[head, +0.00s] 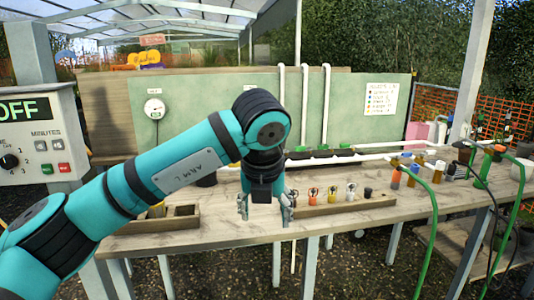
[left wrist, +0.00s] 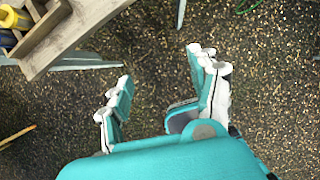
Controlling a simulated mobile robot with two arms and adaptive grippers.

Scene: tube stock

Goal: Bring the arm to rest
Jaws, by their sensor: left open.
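My left arm comes in from the left in the head view. Its left gripper (head: 265,207) points down at the front edge of the wooden table (head: 225,225). The left gripper also shows in the left wrist view (left wrist: 160,90), with its two fingers wide apart and nothing between them. Gravel ground lies beneath it there. My right gripper is in neither view.
A wooden rack (head: 345,207) with several small coloured-top items stands just right of the gripper. A wooden tray (head: 160,222) is at left. Green hoses (head: 434,235) hang over the table's right side. A control box reading OFF (head: 38,135) is at far left.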

